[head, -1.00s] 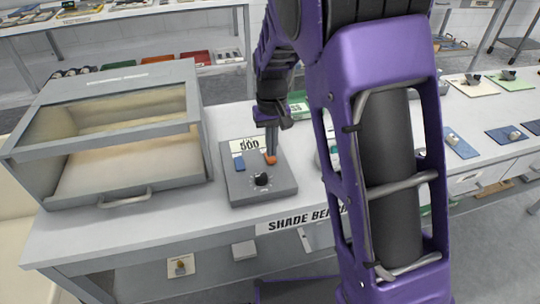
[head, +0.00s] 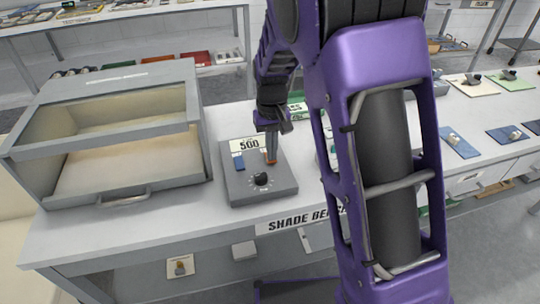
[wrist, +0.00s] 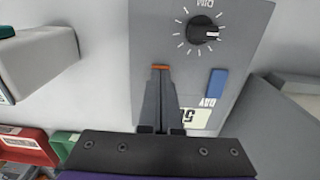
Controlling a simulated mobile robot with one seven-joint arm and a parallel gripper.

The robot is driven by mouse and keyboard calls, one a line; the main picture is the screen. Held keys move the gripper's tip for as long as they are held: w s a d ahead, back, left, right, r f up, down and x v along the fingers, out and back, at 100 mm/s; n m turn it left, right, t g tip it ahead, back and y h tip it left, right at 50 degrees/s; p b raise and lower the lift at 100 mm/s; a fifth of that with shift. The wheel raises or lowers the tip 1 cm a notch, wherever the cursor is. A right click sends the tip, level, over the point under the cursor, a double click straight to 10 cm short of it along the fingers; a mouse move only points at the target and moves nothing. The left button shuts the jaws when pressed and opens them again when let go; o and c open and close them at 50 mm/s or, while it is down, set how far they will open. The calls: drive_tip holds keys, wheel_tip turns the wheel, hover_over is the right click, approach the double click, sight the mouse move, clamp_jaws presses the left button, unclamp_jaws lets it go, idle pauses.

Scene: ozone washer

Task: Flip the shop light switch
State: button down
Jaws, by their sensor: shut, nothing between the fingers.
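A grey control box (head: 262,190) lies on the bench. It carries a blue rocker (head: 238,162), a black dial (head: 261,179) and a small number display (head: 249,146). An orange switch (wrist: 160,67) shows only as a thin strip at my fingertips in the wrist view; most of it is hidden. My gripper (head: 271,158) is shut and empty, pointing down over the box. Its tips (wrist: 160,76) are at the orange switch; I cannot tell whether they touch. The blue rocker (wrist: 217,84) is to their right in the wrist view. No switch label naming the shop light is readable.
A glass-topped booth (head: 110,135) stands left of the box. Coloured sample boards (head: 461,143) lie on the bench at right.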

drive_tip(key=shift+f, duration=0.2)
drive_tip(key=shift+r+p, duration=2.8)
drive_tip(key=shift+r, duration=0.75)
